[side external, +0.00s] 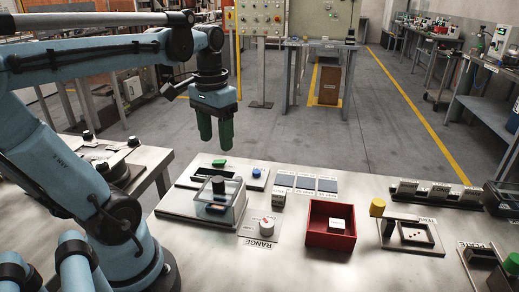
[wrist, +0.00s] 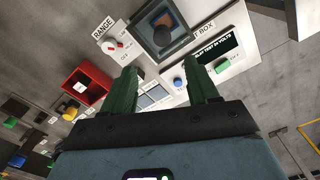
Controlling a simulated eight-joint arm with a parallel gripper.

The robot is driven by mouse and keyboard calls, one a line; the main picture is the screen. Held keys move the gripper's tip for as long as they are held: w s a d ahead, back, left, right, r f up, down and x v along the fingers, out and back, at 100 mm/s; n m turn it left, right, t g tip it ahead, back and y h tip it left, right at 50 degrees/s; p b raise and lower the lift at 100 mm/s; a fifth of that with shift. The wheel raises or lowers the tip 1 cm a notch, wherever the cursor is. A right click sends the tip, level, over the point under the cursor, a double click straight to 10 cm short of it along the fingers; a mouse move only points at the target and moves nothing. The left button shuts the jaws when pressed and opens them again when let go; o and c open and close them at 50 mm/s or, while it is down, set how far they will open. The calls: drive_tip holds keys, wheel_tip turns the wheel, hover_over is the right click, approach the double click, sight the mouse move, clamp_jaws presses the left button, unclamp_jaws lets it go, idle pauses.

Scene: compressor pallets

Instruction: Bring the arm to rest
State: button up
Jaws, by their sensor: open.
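My gripper (side external: 215,138) hangs pointing down above the back of the workbench, with its two green fingers apart. Nothing is between the fingers. In the wrist view my gripper (wrist: 164,82) also shows its fingers spread, with the bench panels beyond them. It is clear of the test box (side external: 203,204), a unit with a clear cover and a dark knob, which stands below it on the bench. The arm reaches in from the left side of the picture.
A RANGE dial (side external: 267,226) and a red bin (side external: 331,238) with a white block (side external: 337,224) inside lie on the bench. A yellow cylinder (side external: 377,207) stands right of the bin. Blue (side external: 256,172) and green (side external: 219,163) buttons sit near the test box. The air around my gripper looks free.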

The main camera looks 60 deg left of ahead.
drive_tip(key=shift+r, duration=0.1)
drive_tip(key=w+d+f+m+t, duration=0.1)
drive_tip(key=w+d+f+t, duration=0.1)
drive_tip(key=d, duration=0.4)
drive_tip(key=w+d+f+m+t, duration=0.2)
drive_tip(key=w+d+f+t, duration=0.1)
drive_tip(key=d+f+t, duration=0.1)
drive_tip(key=shift+w+d+m+t, duration=0.15)
drive_tip(key=shift+d+m+t, duration=0.15)
drive_tip(key=shift+d+t, duration=0.45)
drive_tip(key=shift+o, duration=0.2)
drive_tip(key=shift+d+g, duration=0.1)
drive_tip(key=shift+g, duration=0.25)
